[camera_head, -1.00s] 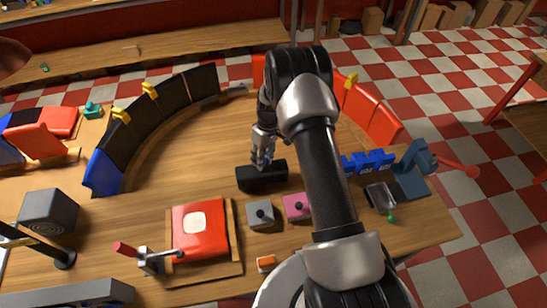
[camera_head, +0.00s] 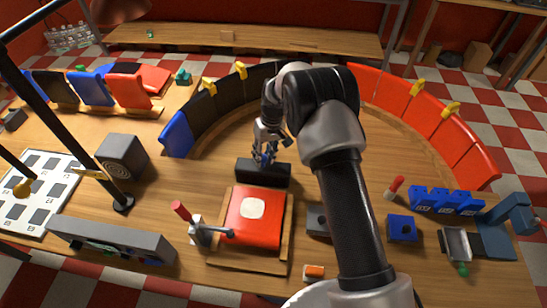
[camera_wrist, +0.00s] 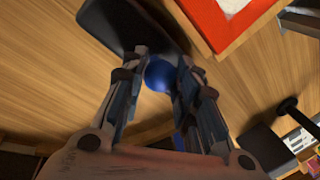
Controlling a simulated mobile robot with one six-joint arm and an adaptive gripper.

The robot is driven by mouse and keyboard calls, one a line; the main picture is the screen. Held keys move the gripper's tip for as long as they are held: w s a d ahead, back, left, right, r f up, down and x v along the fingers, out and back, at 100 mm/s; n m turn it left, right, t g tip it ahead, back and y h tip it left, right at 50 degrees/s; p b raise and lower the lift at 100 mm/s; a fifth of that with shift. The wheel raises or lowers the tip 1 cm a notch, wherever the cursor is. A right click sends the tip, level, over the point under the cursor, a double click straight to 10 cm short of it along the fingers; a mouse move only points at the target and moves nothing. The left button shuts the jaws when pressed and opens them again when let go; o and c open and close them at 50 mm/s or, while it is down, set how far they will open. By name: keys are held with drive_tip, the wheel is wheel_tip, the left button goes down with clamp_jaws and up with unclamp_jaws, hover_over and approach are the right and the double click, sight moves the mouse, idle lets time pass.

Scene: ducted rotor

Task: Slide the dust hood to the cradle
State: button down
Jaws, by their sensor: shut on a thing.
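A long black block (camera_head: 263,174) with a blue ball knob (camera_wrist: 160,75) stands on the table just behind the red panel; I take it to be the dust hood. My gripper (camera_head: 264,160) is right above it. In the wrist view my gripper (camera_wrist: 160,82) has its fingers closed around the blue knob, and the black block (camera_wrist: 118,22) lies beyond. The block looks level and on or close to the tabletop. I cannot tell which thing is the cradle.
A red panel (camera_head: 245,225) lies in a wooden tray (camera_head: 285,245) just in front of the block. A clamp with a red handle (camera_head: 182,211) stands left of it. A curved wall of black panels (camera_head: 212,118) and red panels (camera_head: 440,125) stands behind. Bare table lies inside the curve.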

sight(268, 163)
drive_tip(key=shift+a, duration=0.25)
drive_tip(key=c, duration=1.2)
unclamp_jaws()
drive_tip(key=shift+w+a, duration=0.1)
drive_tip(key=shift+a, duration=0.05)
drive_tip(key=shift+r, duration=0.1)
drive_tip(key=r, duration=0.4)
drive_tip(key=d+r, duration=0.1)
drive_tip(key=r, duration=0.2)
drive_tip(key=d+r, duration=0.1)
drive_tip(key=r, duration=0.3)
drive_tip(key=shift+w+d+r, duration=0.15)
drive_tip(key=shift+w+r, duration=0.2)
drive_tip(key=shift+w, duration=0.05)
